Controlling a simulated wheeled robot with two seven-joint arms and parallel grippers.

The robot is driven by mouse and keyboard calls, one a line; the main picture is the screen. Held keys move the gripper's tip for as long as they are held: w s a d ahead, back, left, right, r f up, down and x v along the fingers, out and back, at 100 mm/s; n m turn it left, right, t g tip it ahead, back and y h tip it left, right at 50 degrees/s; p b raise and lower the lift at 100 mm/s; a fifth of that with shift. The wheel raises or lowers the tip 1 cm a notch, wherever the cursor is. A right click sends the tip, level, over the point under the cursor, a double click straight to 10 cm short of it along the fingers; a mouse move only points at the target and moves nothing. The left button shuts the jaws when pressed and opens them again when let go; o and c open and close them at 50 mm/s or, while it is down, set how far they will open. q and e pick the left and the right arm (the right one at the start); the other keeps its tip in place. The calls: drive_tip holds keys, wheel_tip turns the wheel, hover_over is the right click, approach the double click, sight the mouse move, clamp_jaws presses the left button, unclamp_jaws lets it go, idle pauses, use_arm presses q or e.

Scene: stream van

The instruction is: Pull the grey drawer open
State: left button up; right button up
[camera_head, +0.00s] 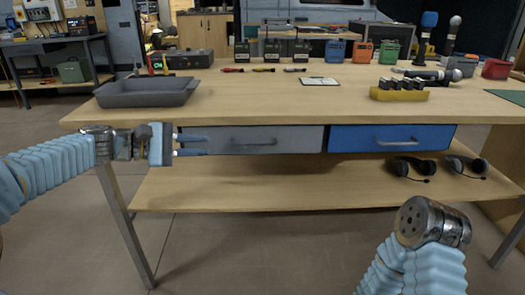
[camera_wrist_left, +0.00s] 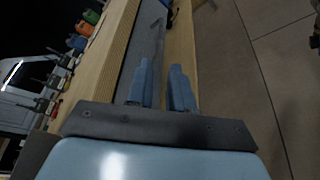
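The grey drawer (camera_head: 300,141) is under the workbench top, left of the blue drawer (camera_head: 345,139). It looks shut, its front about level with the blue one. Its bar handle (camera_head: 253,143) runs across the middle of its front. My left gripper (camera_head: 207,145) is open and empty at the left end of the grey drawer front, left of the handle and apart from it. In the left wrist view, my left gripper (camera_wrist_left: 162,66) shows two separated fingers beside the grey drawer front (camera_wrist_left: 146,38). My right arm shows at the lower right; its gripper fingers are not visible.
The workbench top (camera_head: 270,100) bears a grey tray (camera_head: 150,92), several radios, screwdrivers, a clipboard (camera_head: 320,81) and a yellow holder (camera_head: 398,95). A lower shelf (camera_head: 270,190) holds headsets (camera_head: 410,168) at the right. The floor in front is clear.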

sight(246, 146)
use_arm(q)
drive_tip(key=x, duration=1.3)
drive_tip(key=shift+d+f, duration=0.1)
drive_tip(key=shift+d, duration=0.2)
clamp_jaws()
